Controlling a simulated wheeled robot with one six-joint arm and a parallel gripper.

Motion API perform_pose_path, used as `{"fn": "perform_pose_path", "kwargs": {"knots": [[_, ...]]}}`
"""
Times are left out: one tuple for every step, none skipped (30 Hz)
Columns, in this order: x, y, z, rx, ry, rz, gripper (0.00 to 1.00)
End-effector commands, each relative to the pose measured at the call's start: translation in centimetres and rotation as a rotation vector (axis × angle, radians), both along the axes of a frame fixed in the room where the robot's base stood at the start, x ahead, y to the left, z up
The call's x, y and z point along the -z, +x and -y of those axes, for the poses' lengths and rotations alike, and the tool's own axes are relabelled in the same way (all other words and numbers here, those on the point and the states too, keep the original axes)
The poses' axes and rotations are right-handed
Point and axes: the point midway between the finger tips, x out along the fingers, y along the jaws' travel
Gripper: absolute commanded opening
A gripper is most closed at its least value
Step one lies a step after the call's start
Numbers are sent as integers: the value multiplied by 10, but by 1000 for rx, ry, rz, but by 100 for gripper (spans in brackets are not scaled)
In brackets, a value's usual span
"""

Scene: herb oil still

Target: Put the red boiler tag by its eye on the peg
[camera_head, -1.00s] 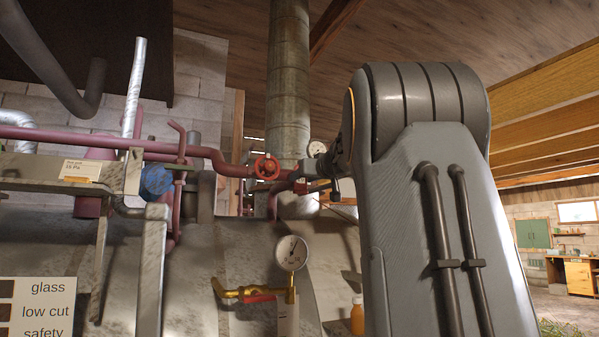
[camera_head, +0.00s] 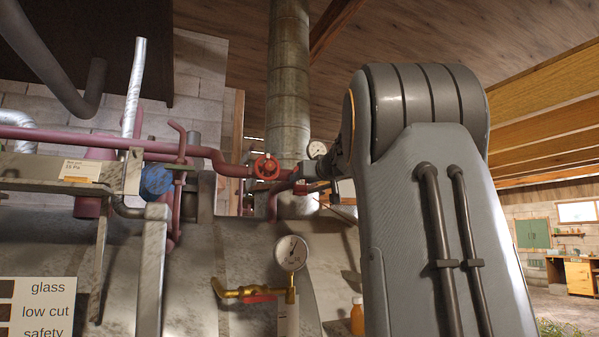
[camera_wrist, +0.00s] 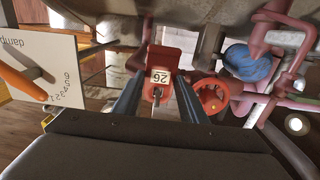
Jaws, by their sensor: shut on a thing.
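The red boiler tag (camera_wrist: 166,59) is in the middle of the wrist view, with a white label reading 26, upside down in the picture. My gripper (camera_wrist: 160,84) is shut on the tag, one finger on each side of its near end. The tag is clear of the fingers at its far end. I cannot make out its eye for certain. In the head view my gripper is small and mostly hidden by my arm, in front of the flue pipe. I cannot pick out the peg for sure in either view.
A red handwheel valve (camera_head: 267,167) on a reddish pipe is close to the left of my gripper; it also shows in the wrist view (camera_wrist: 211,97). A blue round fitting (camera_head: 157,181), a pressure gauge (camera_head: 291,253) and a brass tap (camera_head: 240,293) are on or near the boiler (camera_head: 200,260).

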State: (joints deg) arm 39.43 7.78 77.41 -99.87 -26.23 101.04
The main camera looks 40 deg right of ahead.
Motion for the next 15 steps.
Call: {"fn": "perform_pose_path", "kwargs": {"knots": [[0,0,0,0,0,0,19],[0,0,0,0,0,0,19],[0,0,0,0,0,0,19],[0,0,0,0,-1,0,19],[0,0,0,0,-1,0,19],[0,0,0,0,-1,0,19],[0,0,0,0,-1,0,42],[0,0,0,0,-1,0,47],[0,0,0,0,-1,0,54],[0,0,0,0,-1,0,59],[0,0,0,0,-1,0,60],[0,0,0,0,-1,0,60],[0,0,0,0,-1,0,60],[0,0,0,0,-1,0,60],[0,0,0,0,-1,0,60]]}}
